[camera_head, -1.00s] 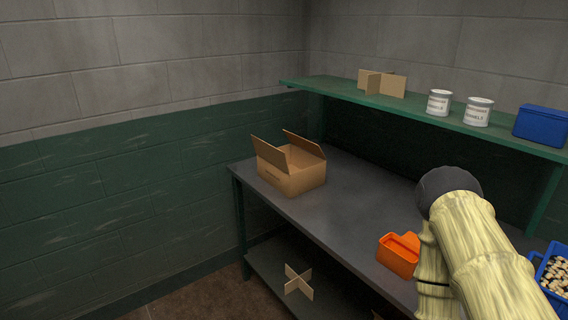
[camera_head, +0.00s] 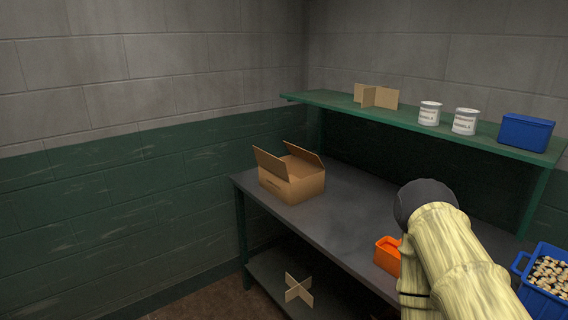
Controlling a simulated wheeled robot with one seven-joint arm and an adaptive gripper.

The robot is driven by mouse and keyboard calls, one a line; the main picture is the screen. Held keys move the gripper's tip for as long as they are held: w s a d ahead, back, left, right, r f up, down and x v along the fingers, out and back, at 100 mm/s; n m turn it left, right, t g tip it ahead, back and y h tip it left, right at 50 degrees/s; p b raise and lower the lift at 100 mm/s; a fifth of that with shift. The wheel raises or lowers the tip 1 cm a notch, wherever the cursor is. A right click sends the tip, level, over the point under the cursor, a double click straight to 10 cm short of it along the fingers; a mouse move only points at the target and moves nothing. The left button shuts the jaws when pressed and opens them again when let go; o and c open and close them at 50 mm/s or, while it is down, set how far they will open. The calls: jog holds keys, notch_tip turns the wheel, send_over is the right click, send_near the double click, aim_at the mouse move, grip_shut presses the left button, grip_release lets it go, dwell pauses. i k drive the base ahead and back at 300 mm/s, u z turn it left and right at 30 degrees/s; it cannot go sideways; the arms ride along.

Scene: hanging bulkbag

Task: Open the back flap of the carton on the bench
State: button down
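The brown cardboard carton (camera_head: 294,186) stands upright on the far left part of the grey bench (camera_head: 345,222). Two of its flaps stand up: a left flap (camera_head: 270,163) tilted outward and a right or back flap (camera_head: 305,154) tilted over the opening. The inside of the carton is mostly hidden. My arm, in a pale yellow ribbed cover with a dark round joint, reaches in from the lower right. My gripper is not in the picture. The arm is well apart from the carton.
An orange bin (camera_head: 387,254) sits on the bench beside my arm. A blue crate (camera_head: 549,272) of small pieces is at the far right. The green shelf (camera_head: 400,116) above holds cardboard dividers (camera_head: 376,96), two white cans (camera_head: 447,117) and a blue box (camera_head: 526,132). Another divider (camera_head: 298,289) lies below.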

aim_at(311, 157)
jog(key=u, duration=0.5)
jog(key=k, duration=1.1)
jog(key=z, duration=0.2)
jog(key=i, duration=0.55)
jog(key=z, duration=0.7)
jog(key=i, duration=0.65)
jog(key=u, duration=0.7)
jog(key=i, duration=0.75)
jog(key=u, duration=0.9)
